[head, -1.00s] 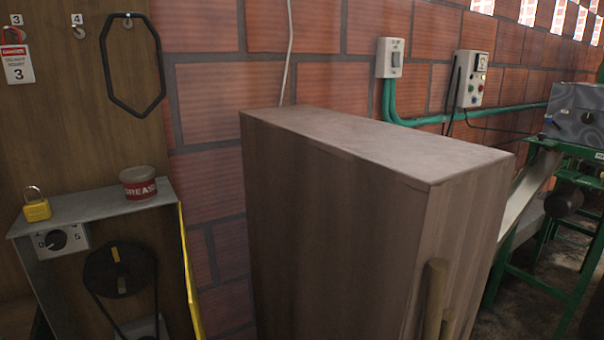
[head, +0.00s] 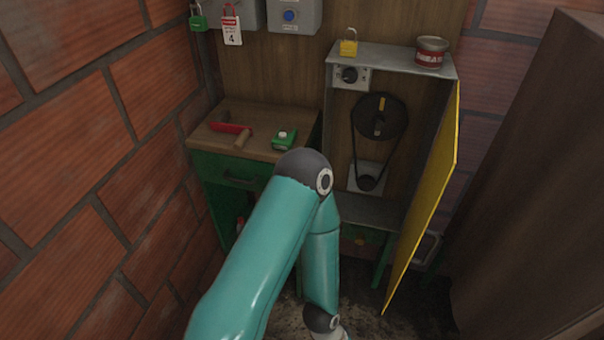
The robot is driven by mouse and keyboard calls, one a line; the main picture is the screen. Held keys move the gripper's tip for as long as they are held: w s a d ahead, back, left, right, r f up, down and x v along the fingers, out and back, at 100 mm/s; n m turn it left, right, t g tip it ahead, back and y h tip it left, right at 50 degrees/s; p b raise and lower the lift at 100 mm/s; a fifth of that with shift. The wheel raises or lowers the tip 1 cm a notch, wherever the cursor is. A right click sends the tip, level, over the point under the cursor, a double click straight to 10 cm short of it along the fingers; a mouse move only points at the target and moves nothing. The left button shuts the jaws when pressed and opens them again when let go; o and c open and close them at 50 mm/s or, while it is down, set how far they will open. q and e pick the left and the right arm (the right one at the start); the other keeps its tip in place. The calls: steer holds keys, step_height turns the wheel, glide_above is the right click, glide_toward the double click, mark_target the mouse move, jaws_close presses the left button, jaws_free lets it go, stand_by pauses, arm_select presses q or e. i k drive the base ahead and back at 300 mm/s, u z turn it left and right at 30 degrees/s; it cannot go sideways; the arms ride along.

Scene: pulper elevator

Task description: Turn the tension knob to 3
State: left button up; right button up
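The tension knob (head: 349,75) is a small black dial on a white plate (head: 364,84). It sits at the upper left inside an open grey cabinet (head: 335,120). Its pointer is too small to read now. Below it, a black belt pulley (head: 379,117) with a yellow mark is joined by a belt to a smaller pulley (head: 367,181). My teal arm reaches forward in the lower middle of the head view, bent downward, with its lower end at the bottom edge. Neither gripper shows.
The cabinet's yellow door (head: 428,200) stands open to the right. A yellow padlock (head: 348,46) and a grease tin (head: 431,52) are on top. A bench (head: 202,143) with a red-handled tool (head: 232,130) and a green box (head: 284,138) is left. A brown cabinet (head: 545,160) blocks the right.

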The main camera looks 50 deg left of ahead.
mark_target(350, 74)
steer(key=z, duration=0.4)
steer(key=k, duration=0.2)
steer(key=u, duration=0.75)
steer(key=i, duration=0.1)
steer(key=z, duration=2.15)
steer(key=k, duration=0.5)
steer(key=u, duration=4.8)
steer(key=k, duration=0.15)
steer(key=z, duration=1.95)
